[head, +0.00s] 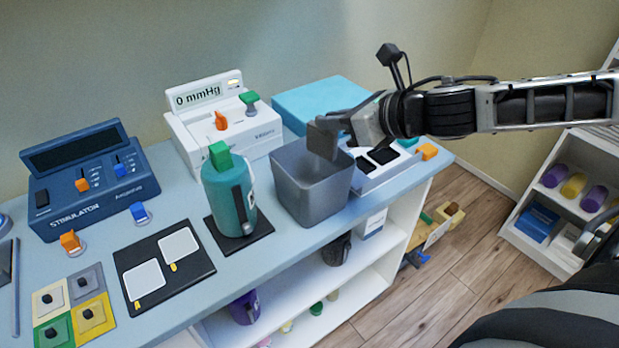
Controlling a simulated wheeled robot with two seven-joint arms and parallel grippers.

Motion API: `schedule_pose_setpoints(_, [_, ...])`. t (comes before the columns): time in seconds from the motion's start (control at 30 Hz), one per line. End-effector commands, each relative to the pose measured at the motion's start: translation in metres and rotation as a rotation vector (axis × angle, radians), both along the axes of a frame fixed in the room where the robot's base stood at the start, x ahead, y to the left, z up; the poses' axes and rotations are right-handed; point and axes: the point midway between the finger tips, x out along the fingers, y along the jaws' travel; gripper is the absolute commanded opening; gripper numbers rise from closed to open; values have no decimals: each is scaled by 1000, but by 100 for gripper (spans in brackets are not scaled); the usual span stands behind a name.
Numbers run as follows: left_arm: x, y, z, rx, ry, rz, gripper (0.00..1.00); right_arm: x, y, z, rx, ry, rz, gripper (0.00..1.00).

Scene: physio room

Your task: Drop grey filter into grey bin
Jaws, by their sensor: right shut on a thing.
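The grey bin (311,197) stands open on the blue-grey counter, right of the teal bottle. My right gripper (335,128) comes in from the right and is shut on a grey block, the grey filter (322,141). The filter is at the bin's mouth, over its back right part. Its lower end shows against the bin's inner wall; I cannot tell how far inside it is. The bin's floor is hidden. My left gripper is not in view.
A teal bottle (228,200) with a green cap stands close left of the bin. A white mmHg device (222,117) and a blue box (315,98) are behind. A white tray (377,167) with dark pads lies right of the bin. The counter's front edge (300,240) is near.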

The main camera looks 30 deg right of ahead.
Motion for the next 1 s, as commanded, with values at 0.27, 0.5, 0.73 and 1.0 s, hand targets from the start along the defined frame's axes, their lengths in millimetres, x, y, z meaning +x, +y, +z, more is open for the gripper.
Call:
schedule_pose_setpoints(0.27, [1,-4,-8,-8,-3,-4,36,0,0,-30,1,1,0,0])
schedule_pose_setpoints(0.5, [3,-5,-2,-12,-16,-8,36,0,0,-33,-2,-2,-1,0])
schedule_pose_setpoints(0.73, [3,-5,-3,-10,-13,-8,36,0,0,-33,-2,-2,-1,34])
schedule_pose_setpoints(1.0, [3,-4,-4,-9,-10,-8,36,0,0,-32,-1,0,0,37])
